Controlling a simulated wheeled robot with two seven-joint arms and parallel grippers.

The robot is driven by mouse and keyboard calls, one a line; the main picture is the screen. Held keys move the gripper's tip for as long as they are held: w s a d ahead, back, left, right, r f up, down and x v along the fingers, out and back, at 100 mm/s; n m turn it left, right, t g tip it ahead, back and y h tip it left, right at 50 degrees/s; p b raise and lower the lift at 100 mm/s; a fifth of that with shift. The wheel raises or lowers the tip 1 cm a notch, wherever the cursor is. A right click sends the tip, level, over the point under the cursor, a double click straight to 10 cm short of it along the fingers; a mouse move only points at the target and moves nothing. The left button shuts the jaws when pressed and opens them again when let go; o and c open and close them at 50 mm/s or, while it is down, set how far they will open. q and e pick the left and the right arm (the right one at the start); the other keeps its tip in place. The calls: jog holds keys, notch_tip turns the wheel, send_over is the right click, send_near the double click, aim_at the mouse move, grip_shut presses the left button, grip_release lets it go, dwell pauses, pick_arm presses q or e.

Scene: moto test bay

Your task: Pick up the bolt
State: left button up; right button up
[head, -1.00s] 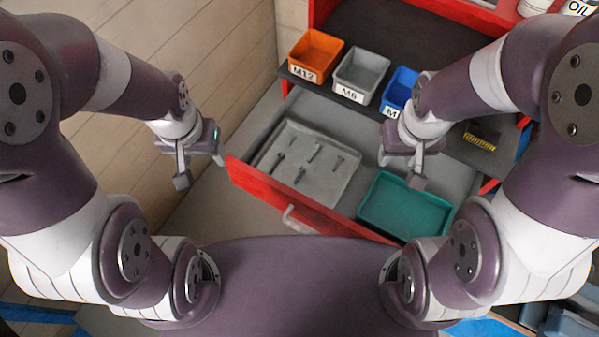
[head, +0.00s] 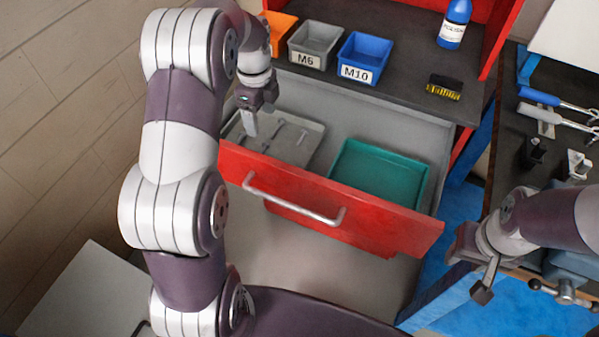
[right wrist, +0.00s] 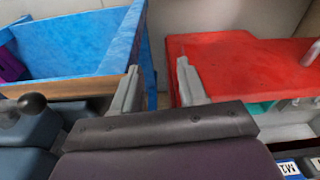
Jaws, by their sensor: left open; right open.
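Several grey bolts (head: 302,136) lie in a shallow grey tray (head: 312,151) on the left side of the open red drawer (head: 330,214). They are small, and which bolt is meant cannot be told. My left gripper (head: 250,124) is over the left part of this tray, pointing down with its jaws open; it hides part of the tray, and its height above the bolts is unclear. My right gripper (head: 481,288) is off to the right of the drawer, open. Its spread, empty fingers show in the right wrist view (right wrist: 158,82).
A teal tray (head: 380,175) fills the drawer's right side. A tool bench is at the right.

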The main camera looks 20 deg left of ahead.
aim_at(262, 150)
pick_arm(q)
jog(key=f, duration=0.2)
jog(key=f+b, duration=0.1)
jog(key=f, duration=0.3)
jog(key=shift+w+a, duration=0.15)
jog(key=shift+a, duration=0.1)
jog(key=shift+f, duration=0.35)
jog(key=f, duration=0.5)
jog(key=shift+w+a+f, duration=0.15)
jog(key=shift+a+f, duration=0.1)
jog(key=shift+a, duration=0.05)
jog(key=shift+r, duration=0.1)
jog(key=shift+c, duration=0.3)
pick_arm(e)
notch_tip(262, 150, down, 3)
jog(key=shift+w+a+r, duration=0.15)
pick_arm(q)
jog(key=c, duration=0.8)
